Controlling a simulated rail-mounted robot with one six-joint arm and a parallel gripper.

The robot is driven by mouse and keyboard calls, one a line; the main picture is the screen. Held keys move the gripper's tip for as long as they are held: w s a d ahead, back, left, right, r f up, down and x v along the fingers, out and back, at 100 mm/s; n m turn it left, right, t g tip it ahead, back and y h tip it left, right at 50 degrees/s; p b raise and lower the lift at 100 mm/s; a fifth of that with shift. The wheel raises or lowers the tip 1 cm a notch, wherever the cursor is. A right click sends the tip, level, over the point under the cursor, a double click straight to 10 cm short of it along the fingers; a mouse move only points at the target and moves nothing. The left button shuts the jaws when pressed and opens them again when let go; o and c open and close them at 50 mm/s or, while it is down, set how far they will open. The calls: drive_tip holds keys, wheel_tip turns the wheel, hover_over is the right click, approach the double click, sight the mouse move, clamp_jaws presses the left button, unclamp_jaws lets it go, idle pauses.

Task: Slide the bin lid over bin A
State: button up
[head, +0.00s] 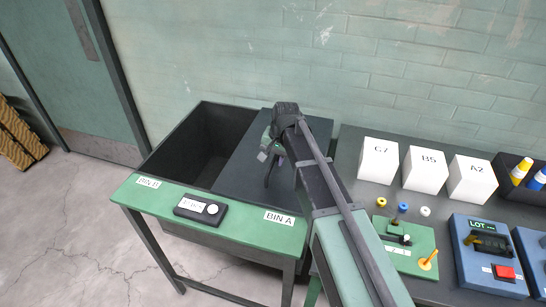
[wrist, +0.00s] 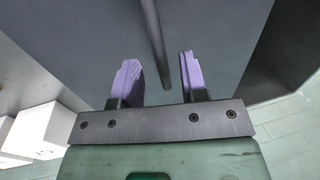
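In the head view the dark flat bin lid (head: 235,180) lies over the right side of the bin box, behind the BIN A label (head: 279,218). The left side, bin B (head: 185,150), behind the BIN B label (head: 148,182), is uncovered and looks black inside. My gripper (head: 268,160) is above the lid, its tips partly hidden by the arm. In the wrist view my gripper (wrist: 158,78) is open, with purple finger pads. A dark bar (wrist: 152,40), apparently the lid's handle, runs between the fingers with a gap on each side.
A small device with a white knob (head: 212,209) sits on the green front ledge (head: 240,217). A wall stands behind.

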wheel_tip(320, 180, up, 9)
drive_tip(key=d+p, duration=0.1)
drive_tip(key=p, duration=0.6)
drive_tip(key=shift+s+d+f, duration=0.15)
drive_tip(key=shift+s+d, duration=0.15)
drive_tip(key=s+d+n+h, duration=0.1)
drive_tip(key=s+d, duration=0.4)
drive_tip(key=s, duration=0.5)
drive_tip(key=s+d+n+h, duration=0.1)
drive_tip(key=s+d+n, duration=0.2)
drive_tip(key=s, duration=0.7)
drive_tip(key=shift+s+d+f+g, duration=0.2)
drive_tip(key=shift+s+d+g, duration=0.2)
drive_tip(key=shift+d, duration=0.55)
